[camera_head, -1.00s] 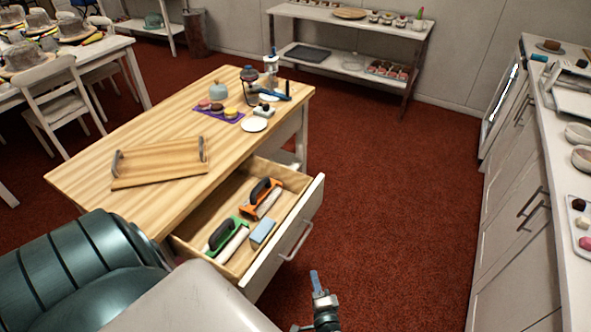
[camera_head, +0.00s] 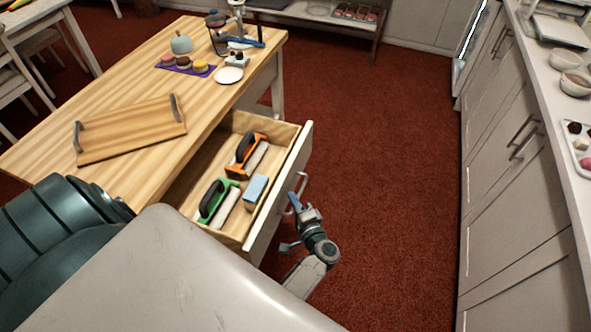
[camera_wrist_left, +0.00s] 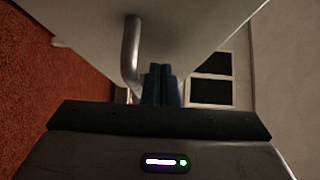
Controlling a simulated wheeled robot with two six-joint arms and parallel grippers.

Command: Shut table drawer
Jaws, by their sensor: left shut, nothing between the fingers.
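The table drawer (camera_head: 281,188) is pulled out from the right side of the wooden table (camera_head: 60,174). Its white front has a metal bar handle (camera_head: 303,184), which also shows in the left wrist view (camera_wrist_left: 131,55). My left gripper (camera_head: 296,201) is at the outer face of the drawer front, close by the handle. In the left wrist view its blue fingers (camera_wrist_left: 161,84) are together and empty, just beside the handle. Whether they touch the front I cannot tell. My right gripper is not in view.
In the drawer lie a green-based tool (camera_head: 217,202), an orange-based tool (camera_head: 246,155) and a light blue block (camera_head: 256,188). A wooden tray (camera_head: 130,130) lies on the tabletop. A white counter (camera_head: 530,150) stands at the right, with open red carpet (camera_head: 390,150) between.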

